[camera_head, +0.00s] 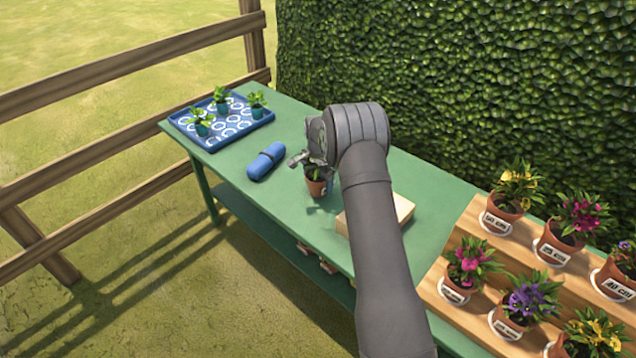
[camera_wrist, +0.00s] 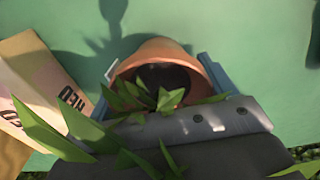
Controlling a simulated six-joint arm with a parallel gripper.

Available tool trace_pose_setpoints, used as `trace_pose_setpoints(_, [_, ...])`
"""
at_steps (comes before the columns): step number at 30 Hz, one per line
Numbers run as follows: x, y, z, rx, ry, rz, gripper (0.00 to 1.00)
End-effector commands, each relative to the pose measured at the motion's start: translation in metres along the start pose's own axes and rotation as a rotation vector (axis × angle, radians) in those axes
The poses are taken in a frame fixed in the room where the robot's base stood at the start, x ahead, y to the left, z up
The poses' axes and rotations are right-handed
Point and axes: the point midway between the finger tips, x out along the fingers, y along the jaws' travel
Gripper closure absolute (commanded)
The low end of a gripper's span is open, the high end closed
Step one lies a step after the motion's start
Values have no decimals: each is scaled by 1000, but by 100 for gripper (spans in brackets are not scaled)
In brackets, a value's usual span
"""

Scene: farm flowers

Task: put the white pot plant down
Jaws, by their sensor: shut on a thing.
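A terracotta pot (camera_head: 316,188) with a green leafy plant hangs at my gripper (camera_head: 311,164) over the middle of the green table (camera_head: 283,213). In the wrist view the pot (camera_wrist: 152,48) is tilted, its dark soil facing the camera, with long green leaves around it. My gripper (camera_wrist: 158,88) is shut on the pot, one blue-grey finger showing on each side. No white bloom shows; the leaves and my wrist hide part of the plant. A shadow falls on the table apart from the pot, so it seems held a little above it.
A pale wooden box (camera_head: 398,211) stands just right of the pot; its lettered flap shows in the wrist view (camera_wrist: 40,82). A blue roll (camera_head: 266,161) and a blue tray (camera_head: 183,123) with several small plants are at left. A wooden stepped stand (camera_head: 470,222) holds flowering pots at right.

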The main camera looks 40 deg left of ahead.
Motion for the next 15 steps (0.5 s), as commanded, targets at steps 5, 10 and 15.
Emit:
trace_pose_setpoints(5, [7, 0, -1, 0, 2, -2, 59])
trace_pose_setpoints(10, [8, 0, 0, 0, 1, -2, 59])
trace_pose_setpoints(15, [11, 0, 0, 0, 1, -1, 7])
